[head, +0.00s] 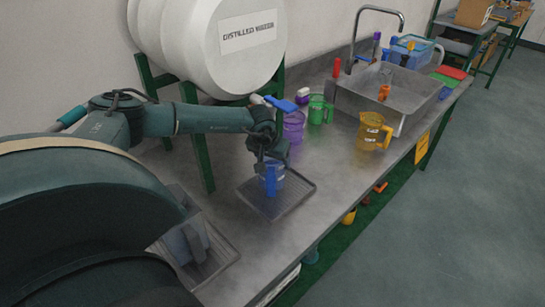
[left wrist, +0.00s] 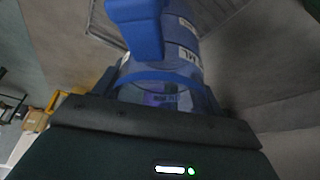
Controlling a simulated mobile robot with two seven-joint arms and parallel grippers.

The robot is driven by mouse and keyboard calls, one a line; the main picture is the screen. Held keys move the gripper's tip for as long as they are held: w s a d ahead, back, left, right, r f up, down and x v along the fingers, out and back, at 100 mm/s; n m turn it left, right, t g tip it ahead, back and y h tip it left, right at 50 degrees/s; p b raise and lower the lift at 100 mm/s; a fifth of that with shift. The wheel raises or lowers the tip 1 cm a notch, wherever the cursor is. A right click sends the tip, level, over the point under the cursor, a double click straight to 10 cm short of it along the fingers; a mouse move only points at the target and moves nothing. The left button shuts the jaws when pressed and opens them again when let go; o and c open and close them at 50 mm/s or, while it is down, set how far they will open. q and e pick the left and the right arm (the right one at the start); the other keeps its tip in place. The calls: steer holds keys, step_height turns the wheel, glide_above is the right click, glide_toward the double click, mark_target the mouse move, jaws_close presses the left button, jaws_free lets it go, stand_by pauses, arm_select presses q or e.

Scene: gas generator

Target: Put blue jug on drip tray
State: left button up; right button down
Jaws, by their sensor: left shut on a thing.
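The blue jug (head: 271,178) is at the drip tray (head: 277,208), a shallow grey tray near the front edge of the counter. My left gripper (head: 267,158) is above the jug and shut on it. In the left wrist view the blue jug (left wrist: 165,50) fills the middle, with its handle towards the camera and a white label partly showing. The tray's rim (left wrist: 95,25) shows beside the jug there. I cannot tell whether the jug's base touches the tray. My right gripper is not in view.
A purple jug (head: 294,127), a green jug (head: 317,110) and a yellow jug (head: 371,132) stand further back on the counter. A sink (head: 385,92) lies behind them. A white distilled water barrel (head: 215,45) on a green stand is at the left. A second tray (head: 212,262) is in front.

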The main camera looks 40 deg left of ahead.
arm_select(q)
steer(key=shift+f, duration=0.15)
steer(key=o, duration=1)
